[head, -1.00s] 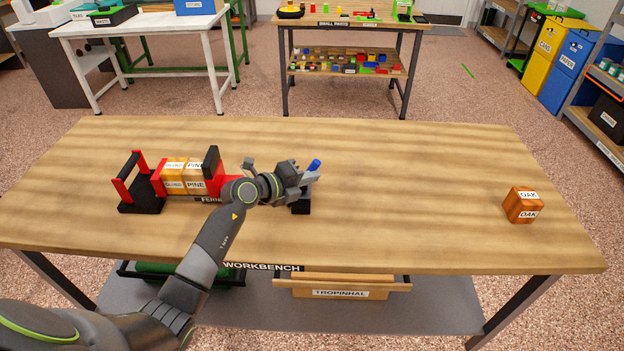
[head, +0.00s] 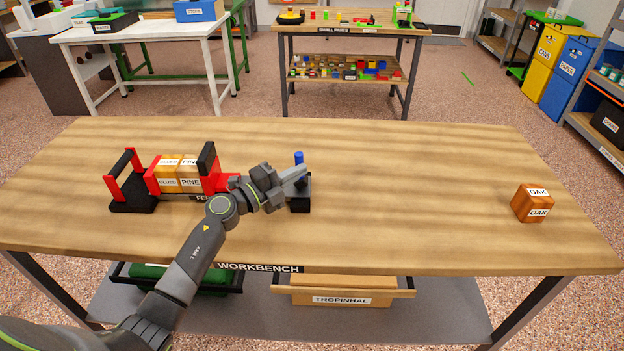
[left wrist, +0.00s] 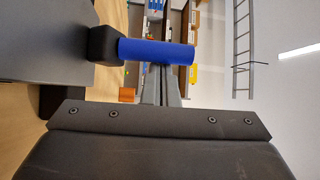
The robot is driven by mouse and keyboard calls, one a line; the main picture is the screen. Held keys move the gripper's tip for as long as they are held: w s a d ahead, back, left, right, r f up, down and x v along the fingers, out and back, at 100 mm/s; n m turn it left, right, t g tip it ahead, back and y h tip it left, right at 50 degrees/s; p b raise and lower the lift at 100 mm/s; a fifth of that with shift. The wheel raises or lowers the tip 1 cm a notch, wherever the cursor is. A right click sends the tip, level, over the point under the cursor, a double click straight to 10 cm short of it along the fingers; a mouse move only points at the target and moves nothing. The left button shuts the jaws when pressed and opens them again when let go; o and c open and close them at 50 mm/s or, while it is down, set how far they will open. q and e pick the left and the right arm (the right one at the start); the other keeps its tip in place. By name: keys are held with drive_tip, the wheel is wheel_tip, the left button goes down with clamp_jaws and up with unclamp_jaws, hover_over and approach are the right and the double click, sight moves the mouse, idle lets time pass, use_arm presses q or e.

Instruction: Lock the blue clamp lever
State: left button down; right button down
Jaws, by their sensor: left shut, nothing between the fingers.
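The blue clamp lever (head: 299,158) stands nearly upright at the right end of the red and black clamp (head: 209,163). Its blue handle (left wrist: 157,51) also shows in the left wrist view, joined to a black hub (left wrist: 104,45). The clamp holds glued pine blocks (head: 179,173) between its red jaws. My left gripper (head: 302,170) is shut and empty, its tips right at the lever. In the left wrist view its fingers (left wrist: 162,86) reach behind the handle; I cannot tell if they touch it. The wrist hides part of the clamp's right side. My right gripper is out of view.
An oak block (head: 532,203) sits at the right of the workbench (head: 420,200). The bench top between the lever and the oak block is clear. A small-parts table (head: 350,30) and a white table (head: 140,38) stand behind.

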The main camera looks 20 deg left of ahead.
use_arm(q)
drive_tip(key=shift+s+a, duration=0.1)
drive_tip(key=shift+a, duration=0.2)
drive_tip(key=shift+a+f+p, duration=0.2)
drive_tip(key=shift+a+p, duration=0.05)
drive_tip(key=shift+p, duration=0.1)
drive_tip(key=shift+s, duration=0.1)
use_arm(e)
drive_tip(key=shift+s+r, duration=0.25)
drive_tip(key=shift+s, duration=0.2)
use_arm(q)
drive_tip(key=shift+a, duration=0.1)
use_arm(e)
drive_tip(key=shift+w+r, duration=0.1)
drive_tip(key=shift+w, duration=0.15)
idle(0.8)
